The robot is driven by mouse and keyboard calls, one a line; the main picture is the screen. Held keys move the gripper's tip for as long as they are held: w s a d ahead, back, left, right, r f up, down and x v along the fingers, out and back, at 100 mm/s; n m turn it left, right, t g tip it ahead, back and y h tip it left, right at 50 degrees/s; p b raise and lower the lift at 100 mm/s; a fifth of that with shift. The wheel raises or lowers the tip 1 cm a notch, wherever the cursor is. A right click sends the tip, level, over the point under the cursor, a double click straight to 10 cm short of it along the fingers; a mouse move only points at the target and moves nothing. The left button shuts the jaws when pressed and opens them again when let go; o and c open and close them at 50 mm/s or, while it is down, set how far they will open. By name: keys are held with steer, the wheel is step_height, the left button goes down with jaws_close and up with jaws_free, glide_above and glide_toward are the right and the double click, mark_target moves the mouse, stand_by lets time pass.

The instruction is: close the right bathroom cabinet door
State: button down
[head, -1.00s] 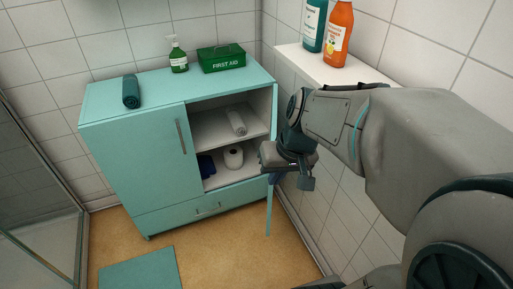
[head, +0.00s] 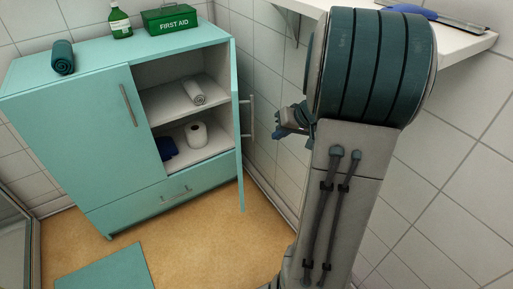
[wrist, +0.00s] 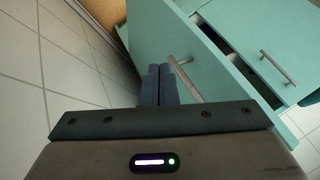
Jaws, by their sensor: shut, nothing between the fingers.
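The teal bathroom cabinet (head: 85,140) stands against the back wall. Its right door (head: 238,150) is swung wide open and shows nearly edge-on in the head view, with a metal handle (head: 248,115) on its outer face. In the wrist view the outer face of this door (wrist: 160,35) lies ahead, with the handle (wrist: 184,78) just right of the fingertips. My gripper (head: 281,132) is shut and empty, on the outer side of the door, between it and the right wall. Contact with the door cannot be told. The left door (head: 95,120) is shut.
Inside are a rolled white towel (head: 194,92), a toilet roll (head: 196,134) and a blue item (head: 167,149). A first aid box (head: 172,20), bottle (head: 120,22) and rolled towel (head: 63,57) stand on top. A wall shelf (head: 460,42) is at right; the tiled wall is close.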

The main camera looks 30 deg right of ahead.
steer(key=w+a+f+b, duration=0.2)
steer(key=w+a+f, duration=0.4)
steer(key=a+f, duration=0.1)
steer(key=shift+w+f+b, duration=0.2)
steer(key=shift+f+b, duration=0.1)
steer(key=shift+f, duration=0.05)
